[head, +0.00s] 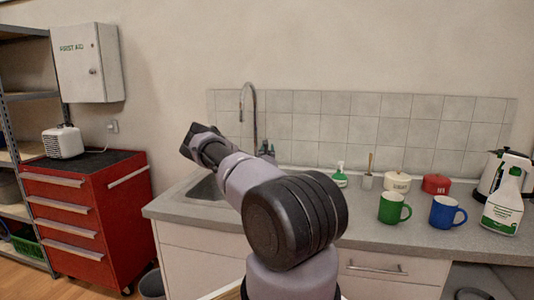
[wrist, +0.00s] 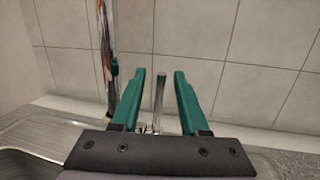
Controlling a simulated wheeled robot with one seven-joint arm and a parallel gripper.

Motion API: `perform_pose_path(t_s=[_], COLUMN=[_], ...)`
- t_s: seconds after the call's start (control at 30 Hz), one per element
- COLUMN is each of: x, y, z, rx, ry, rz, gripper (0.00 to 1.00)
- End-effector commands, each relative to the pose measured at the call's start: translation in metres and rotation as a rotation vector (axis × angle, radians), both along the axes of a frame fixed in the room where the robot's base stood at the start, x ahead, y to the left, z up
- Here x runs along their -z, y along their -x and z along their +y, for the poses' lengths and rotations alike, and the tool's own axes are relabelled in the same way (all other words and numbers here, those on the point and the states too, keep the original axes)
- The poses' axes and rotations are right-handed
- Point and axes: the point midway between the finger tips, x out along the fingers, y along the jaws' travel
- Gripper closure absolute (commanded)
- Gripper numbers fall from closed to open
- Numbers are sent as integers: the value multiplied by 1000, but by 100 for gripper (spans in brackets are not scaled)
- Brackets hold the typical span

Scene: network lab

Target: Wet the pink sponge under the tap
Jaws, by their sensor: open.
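The chrome tap (head: 249,105) rises behind the sink (head: 205,190), its curved neck in front of the tiled wall. In the wrist view a tall shiny upright, likely the tap's neck (wrist: 106,50), stands left of my gripper. My gripper (wrist: 160,73) has two green fingers spread apart. A thin upright metal rod, perhaps the tap's lever (wrist: 159,98), shows in the gap between them, not visibly gripped. In the head view my arm reaches over the sink and hides part of it. I do not see the pink sponge in either view.
On the counter right of my arm stand a green mug (head: 392,208), a blue mug (head: 444,212), a spray bottle (head: 505,195), a kettle (head: 491,172) and lidded pots. A red drawer cabinet (head: 85,215) stands left. Tiles (wrist: 200,40) rise close behind my fingers.

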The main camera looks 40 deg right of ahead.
Motion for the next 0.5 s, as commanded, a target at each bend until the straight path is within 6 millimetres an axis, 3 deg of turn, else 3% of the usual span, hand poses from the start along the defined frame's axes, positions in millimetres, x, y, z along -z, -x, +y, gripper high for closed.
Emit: perform_pose_path(t_s=[0.3,0.5], x=[9,10], y=[48,60], z=[38,48], rx=[1,0], ry=[0,1], rz=[1,1], gripper=[56,56])
